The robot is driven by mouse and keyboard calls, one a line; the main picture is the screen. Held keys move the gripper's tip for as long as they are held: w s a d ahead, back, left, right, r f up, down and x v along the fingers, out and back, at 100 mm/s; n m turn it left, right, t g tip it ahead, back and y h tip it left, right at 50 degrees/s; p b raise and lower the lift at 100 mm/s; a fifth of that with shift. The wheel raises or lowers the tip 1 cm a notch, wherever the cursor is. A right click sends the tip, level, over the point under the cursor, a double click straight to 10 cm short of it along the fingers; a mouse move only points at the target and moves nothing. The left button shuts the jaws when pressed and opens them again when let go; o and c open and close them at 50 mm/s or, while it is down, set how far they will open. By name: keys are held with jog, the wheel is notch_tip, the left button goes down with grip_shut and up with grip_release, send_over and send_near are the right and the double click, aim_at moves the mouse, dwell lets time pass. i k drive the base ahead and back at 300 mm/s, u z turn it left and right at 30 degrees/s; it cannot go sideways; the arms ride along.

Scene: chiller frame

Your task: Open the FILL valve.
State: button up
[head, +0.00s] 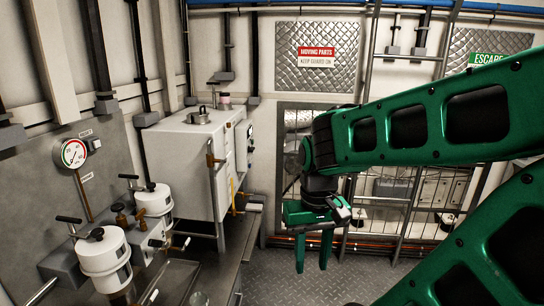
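My gripper (313,262) hangs at mid-picture with its two green fingers pointing down. The fingers are apart with nothing between them. It is in open air to the right of the valve group, touching nothing. Black-handled valves stand at the lower left: one handle (69,220) by the front white canister and another (129,177) by the rear one. Brass fittings (120,214) sit between the canisters. Small labels are too small to read, so I cannot tell which valve is FILL or how it is set.
White canisters (102,258) stand below a round pressure gauge (74,153) on a grey panel. A white tank (190,150) stands behind them. A ladder (412,190) is behind my arm. The floor (300,285) below my gripper looks clear.

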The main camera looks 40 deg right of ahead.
aim_at(227, 158)
jog(key=z, duration=0.85)
jog(key=k, duration=0.8)
jog(key=u, duration=0.15)
jog(key=i, duration=1)
jog(key=u, duration=0.1)
jog(key=k, duration=0.45)
jog(key=z, duration=0.45)
jog(key=i, duration=1.1)
jog(key=z, duration=0.45)
